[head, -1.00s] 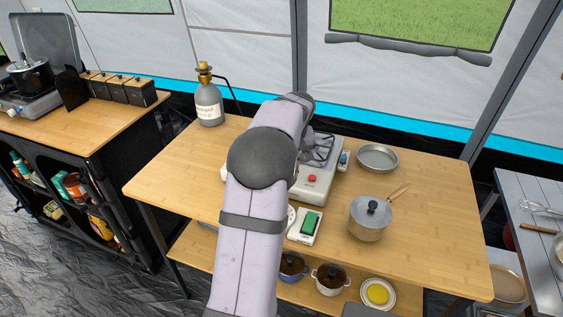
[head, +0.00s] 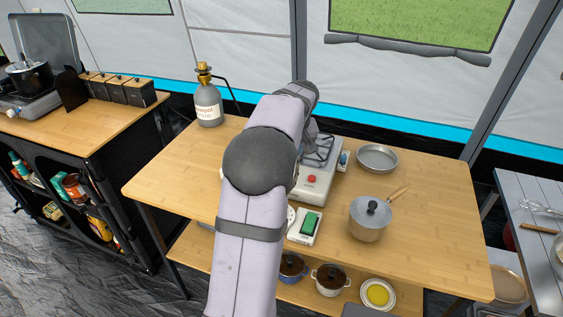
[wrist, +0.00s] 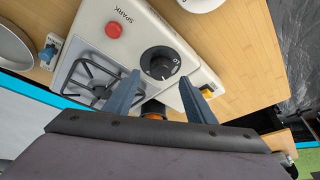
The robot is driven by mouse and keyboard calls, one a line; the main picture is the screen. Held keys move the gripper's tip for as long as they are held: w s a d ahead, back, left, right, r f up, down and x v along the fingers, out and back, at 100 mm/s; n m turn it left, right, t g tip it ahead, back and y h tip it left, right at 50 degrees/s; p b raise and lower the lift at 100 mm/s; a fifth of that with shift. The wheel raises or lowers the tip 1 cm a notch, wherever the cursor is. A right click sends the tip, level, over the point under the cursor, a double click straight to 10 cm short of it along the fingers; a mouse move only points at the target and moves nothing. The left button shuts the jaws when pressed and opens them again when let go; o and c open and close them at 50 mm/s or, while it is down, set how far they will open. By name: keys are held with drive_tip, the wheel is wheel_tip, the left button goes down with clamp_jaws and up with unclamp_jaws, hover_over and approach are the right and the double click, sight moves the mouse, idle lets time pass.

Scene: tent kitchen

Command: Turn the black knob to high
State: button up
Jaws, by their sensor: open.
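The black knob (wrist: 159,62) sits on the cream top of the camp stove (wrist: 190,50) in the wrist view, with white marks around its rim. My gripper (wrist: 158,82) is open, and its two blue-grey fingers reach toward the knob from below in the picture, one to each side of it. I cannot tell how far the fingertips are above the stove. In the head view my arm hides the knob and the gripper, and only the right part of the stove (head: 310,185) shows.
A red spark button (wrist: 113,30) and a burner grate (wrist: 95,82) are on the stove near the knob. In the head view a lidded pot (head: 370,219), a metal pan (head: 377,157), a green-topped box (head: 308,225) and a gas bottle (head: 208,103) stand around. The table's front right is clear.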

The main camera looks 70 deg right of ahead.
drive_tip(key=shift+v, duration=1.95)
drive_tip(key=w+a+n+y+p, duration=0.2)
drive_tip(key=w+a+p, duration=0.1)
drive_tip(key=w+a, duration=0.8)
drive_tip(key=w+a+n+y+p, duration=0.1)
drive_tip(key=w+a+n+p, duration=0.15)
drive_tip(key=w+a, duration=0.8)
drive_tip(key=s+a+f+n+g+p, duration=0.1)
drive_tip(key=a+n+p, duration=0.1)
drive_tip(key=a, duration=0.9)
drive_tip(key=s+a+f+n+g+p, duration=0.1)
drive_tip(key=s+a+p, duration=0.1)
drive_tip(key=a, duration=0.8)
drive_tip(key=s+a+f+n+g+p, duration=0.1)
drive_tip(key=s+a+n+p, duration=0.1)
drive_tip(key=s+a, duration=0.5)
drive_tip(key=a+n, duration=0.1)
drive_tip(key=a, duration=0.2)
drive_tip(key=shift+s+a+f, duration=0.2)
drive_tip(key=shift+s+f, duration=0.05)
